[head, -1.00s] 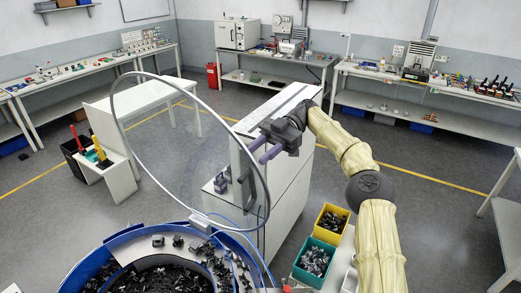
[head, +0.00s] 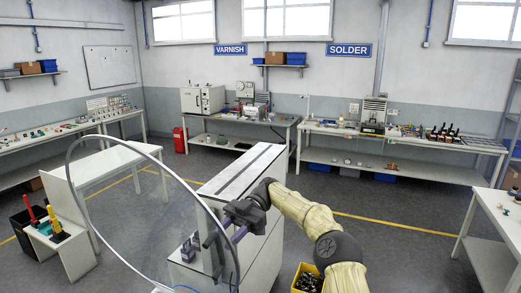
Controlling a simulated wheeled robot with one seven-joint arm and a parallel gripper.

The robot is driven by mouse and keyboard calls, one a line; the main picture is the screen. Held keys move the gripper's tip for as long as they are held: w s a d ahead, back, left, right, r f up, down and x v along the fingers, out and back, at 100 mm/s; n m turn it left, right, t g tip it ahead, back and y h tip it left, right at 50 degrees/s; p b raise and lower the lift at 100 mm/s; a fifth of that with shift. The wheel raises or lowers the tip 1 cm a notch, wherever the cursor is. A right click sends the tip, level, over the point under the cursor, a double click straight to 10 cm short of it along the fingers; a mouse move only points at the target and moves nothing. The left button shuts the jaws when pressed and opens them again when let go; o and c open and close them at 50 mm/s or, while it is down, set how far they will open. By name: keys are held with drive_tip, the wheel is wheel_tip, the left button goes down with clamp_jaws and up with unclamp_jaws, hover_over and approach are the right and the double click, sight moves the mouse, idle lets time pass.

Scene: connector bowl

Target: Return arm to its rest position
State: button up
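My gripper (head: 224,239) is at the end of my cream-sleeved arm, in the lower middle of the head view. Its two purple-grey fingers point down and left with a gap between them, and I see nothing held there. It appears in front of the white cabinet (head: 262,243), near the right edge of the thin hoop (head: 187,188). I cannot tell its exact distance from either. The connector bowl is not in view.
Small purple-grey parts (head: 188,250) show beside the cabinet. A yellow bin (head: 308,278) stands below my arm. A white table (head: 110,172) is at left, with workbenches (head: 395,137) along the back wall. Open floor (head: 385,205) lies to the right.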

drive_tip(key=shift+f+p, duration=0.4)
drive_tip(key=shift+f, duration=1.05)
